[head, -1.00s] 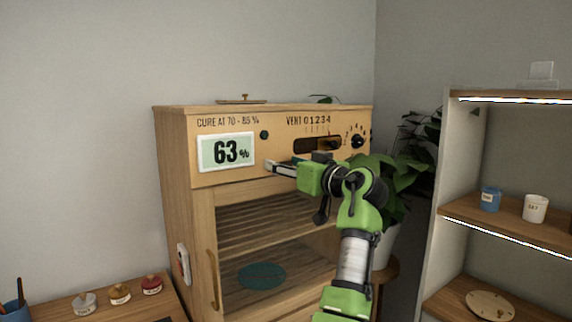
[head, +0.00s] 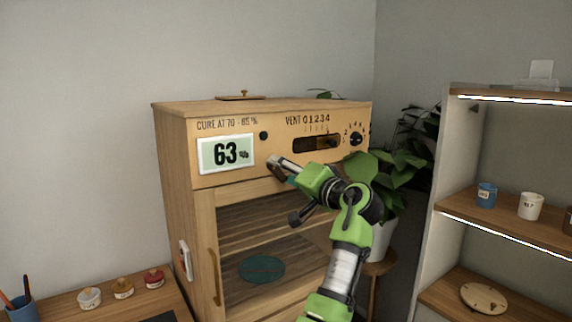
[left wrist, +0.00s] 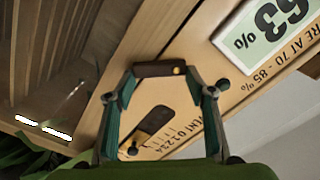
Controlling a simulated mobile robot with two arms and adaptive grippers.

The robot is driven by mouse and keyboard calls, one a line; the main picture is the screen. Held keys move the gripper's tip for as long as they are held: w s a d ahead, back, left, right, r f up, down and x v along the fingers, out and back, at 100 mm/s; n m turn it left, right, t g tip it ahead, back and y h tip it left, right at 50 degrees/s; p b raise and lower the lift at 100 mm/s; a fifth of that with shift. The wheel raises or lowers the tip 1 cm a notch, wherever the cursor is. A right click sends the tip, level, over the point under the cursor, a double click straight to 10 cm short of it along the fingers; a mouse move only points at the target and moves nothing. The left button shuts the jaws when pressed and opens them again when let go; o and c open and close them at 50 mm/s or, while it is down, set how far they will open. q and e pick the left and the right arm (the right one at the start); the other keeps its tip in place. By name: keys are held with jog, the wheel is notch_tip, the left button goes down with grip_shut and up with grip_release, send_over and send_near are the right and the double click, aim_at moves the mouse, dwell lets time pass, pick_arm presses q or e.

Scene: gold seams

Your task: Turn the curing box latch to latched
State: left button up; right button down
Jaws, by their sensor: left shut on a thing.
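The bar lies at a slant to the panel's edge. My left gripper (head: 277,168) is at the panel's lower edge, and its fingers hold the two ends of the latch in the left wrist view (left wrist: 163,78). In the head view the gripper hides the latch. My right gripper is not in view.
The vent slider (head: 316,144) and a black dial (head: 356,139) are right of the gripper. A leafy plant (head: 375,190) stands close to my arm. Shelves with cups (head: 530,206) are at the right. Small jars (head: 123,288) stand on a surface at lower left.

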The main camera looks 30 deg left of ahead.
pick_arm(q)
jog(key=m+p, duration=0.2)
jog(key=m, duration=0.1)
jog(key=m+p, duration=0.1)
jog(key=shift+s+a+m, duration=0.15)
jog(key=shift+s+m, duration=0.15)
jog(key=shift+s+a+f+m+p, duration=0.1)
jog(key=shift+s+f+m+p, duration=0.1)
jog(key=shift+m+p, duration=0.6)
jog(key=shift+s+a+f+m+p, duration=0.1)
jog(key=shift+f+m+p, duration=0.1)
jog(key=shift+m+p, duration=0.55)
jog(key=shift+m, duration=0.25)
jog(key=o, duration=0.9)
jog(key=shift+o, duration=1.1)
jog(key=shift+f, duration=0.2)
